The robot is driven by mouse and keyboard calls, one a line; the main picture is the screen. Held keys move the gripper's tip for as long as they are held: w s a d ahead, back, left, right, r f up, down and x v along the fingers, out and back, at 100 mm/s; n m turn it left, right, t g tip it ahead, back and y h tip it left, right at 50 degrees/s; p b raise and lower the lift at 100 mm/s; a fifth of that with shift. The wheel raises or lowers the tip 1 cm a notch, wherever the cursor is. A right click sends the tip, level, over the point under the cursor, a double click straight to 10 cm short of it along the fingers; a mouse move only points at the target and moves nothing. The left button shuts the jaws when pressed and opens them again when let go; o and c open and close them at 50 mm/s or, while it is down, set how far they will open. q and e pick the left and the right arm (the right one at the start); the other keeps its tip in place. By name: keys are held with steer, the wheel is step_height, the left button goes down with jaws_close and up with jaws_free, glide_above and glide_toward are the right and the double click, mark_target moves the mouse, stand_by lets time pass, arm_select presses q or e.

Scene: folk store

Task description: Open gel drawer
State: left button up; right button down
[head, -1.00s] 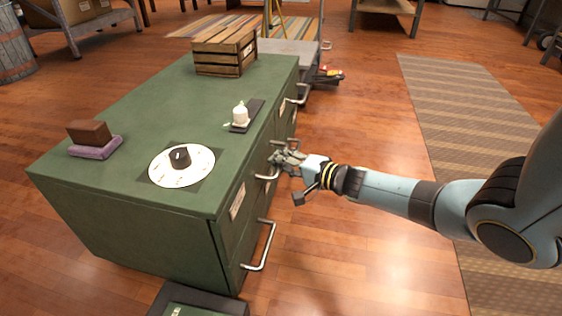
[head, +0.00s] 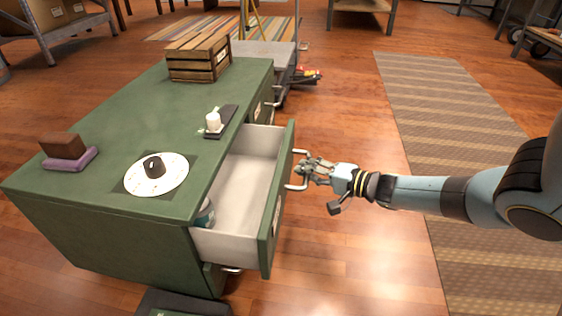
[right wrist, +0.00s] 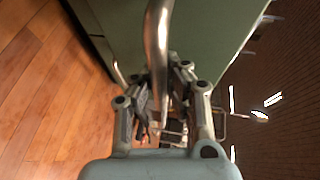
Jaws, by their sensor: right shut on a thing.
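The drawer (head: 238,190) of the green cabinet (head: 110,130) is pulled well out, showing a pale interior. A teal and white container (head: 205,213) sits inside it, near the cabinet body, partly hidden by the cabinet top. My right gripper (head: 303,173) is shut on the metal drawer handle (head: 298,187) at the drawer's green front (head: 275,215). In the right wrist view the handle (right wrist: 158,45) runs between the fingers of the gripper (right wrist: 165,85). My left gripper is not in view.
A wooden crate (head: 198,57), a small white bottle on a dark tray (head: 220,122), a round white dial plate (head: 156,174) and a brown block on a purple pad (head: 70,160) stand on the cabinet.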

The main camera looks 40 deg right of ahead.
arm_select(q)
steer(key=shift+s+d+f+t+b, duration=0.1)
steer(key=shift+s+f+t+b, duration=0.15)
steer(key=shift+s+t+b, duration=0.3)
arm_select(e)
steer(key=s+d, duration=0.8)
steer(key=s, duration=0.2)
steer(key=shift+d+f, duration=0.15)
steer(key=shift+d, duration=0.2)
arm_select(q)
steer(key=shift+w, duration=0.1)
arm_select(e)
steer(key=c, duration=1.3)
jaws_free()
steer(key=v, duration=1.2)
